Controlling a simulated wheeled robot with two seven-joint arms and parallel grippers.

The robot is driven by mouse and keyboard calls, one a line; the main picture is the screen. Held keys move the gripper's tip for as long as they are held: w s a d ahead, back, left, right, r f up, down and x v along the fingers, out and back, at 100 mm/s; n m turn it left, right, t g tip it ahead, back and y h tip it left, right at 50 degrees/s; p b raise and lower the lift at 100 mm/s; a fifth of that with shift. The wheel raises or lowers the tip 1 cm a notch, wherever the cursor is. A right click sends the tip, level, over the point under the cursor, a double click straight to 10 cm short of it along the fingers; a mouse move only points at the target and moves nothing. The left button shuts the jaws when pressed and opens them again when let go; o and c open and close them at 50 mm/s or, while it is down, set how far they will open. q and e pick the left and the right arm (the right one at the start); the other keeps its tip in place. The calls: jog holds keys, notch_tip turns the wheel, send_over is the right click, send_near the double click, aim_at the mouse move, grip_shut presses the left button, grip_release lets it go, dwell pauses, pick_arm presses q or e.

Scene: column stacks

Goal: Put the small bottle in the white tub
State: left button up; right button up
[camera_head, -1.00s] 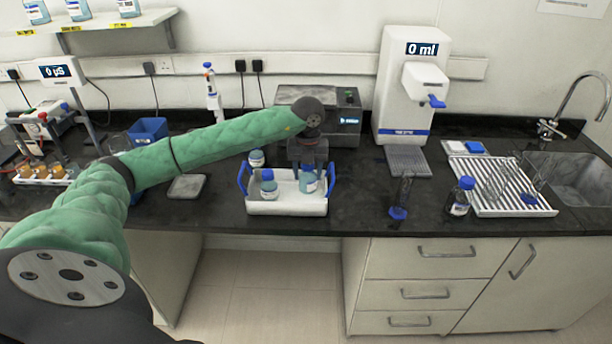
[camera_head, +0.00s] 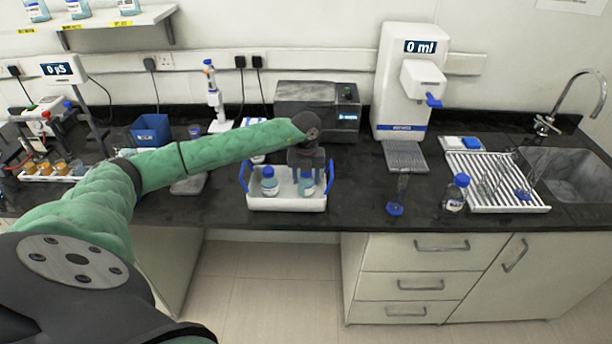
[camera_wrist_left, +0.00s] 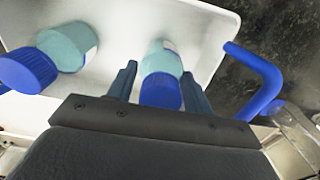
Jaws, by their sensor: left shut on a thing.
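The white tub (camera_head: 286,204) with blue handles stands on the dark bench near its front edge. My left gripper (camera_head: 306,170) points down over the tub's right half. It is shut on a small blue-capped bottle (camera_head: 307,187), which is upright inside the tub. In the left wrist view the bottle (camera_wrist_left: 162,66) sits between the two fingers, over the tub's white floor (camera_wrist_left: 118,60). I cannot tell whether its base touches the floor. Another blue-capped bottle (camera_head: 269,186) stands in the tub's left half; it also shows in the left wrist view (camera_wrist_left: 66,46). My right gripper is out of view.
A third bottle (camera_head: 257,158) is partly hidden behind my arm, behind the tub. A grey boxy device (camera_head: 340,118) stands behind. To the right are a glass cylinder with a blue base (camera_head: 395,208), a clear bottle (camera_head: 455,194) and a white drying rack (camera_head: 490,182).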

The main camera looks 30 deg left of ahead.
pick_arm(q)
jog(key=shift+f, duration=0.1)
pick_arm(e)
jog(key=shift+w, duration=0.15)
pick_arm(q)
jog(key=o, duration=1.1)
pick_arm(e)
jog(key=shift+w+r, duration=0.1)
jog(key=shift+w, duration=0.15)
pick_arm(q)
jog(key=shift+r, duration=0.2)
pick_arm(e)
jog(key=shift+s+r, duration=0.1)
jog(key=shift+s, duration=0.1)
pick_arm(q)
jog(key=shift+r+b, duration=0.2)
jog(key=shift+b, duration=0.1)
notch_tip(320, 180, up, 6)
jog(key=b, duration=0.2)
jog(key=shift+f+b, duration=0.1)
jog(key=shift+b, duration=0.2)
notch_tip(320, 180, up, 5)
jog(key=shift+f+b, duration=0.2)
jog(key=shift+b, duration=0.55)
jog(key=shift+r, duration=0.55)
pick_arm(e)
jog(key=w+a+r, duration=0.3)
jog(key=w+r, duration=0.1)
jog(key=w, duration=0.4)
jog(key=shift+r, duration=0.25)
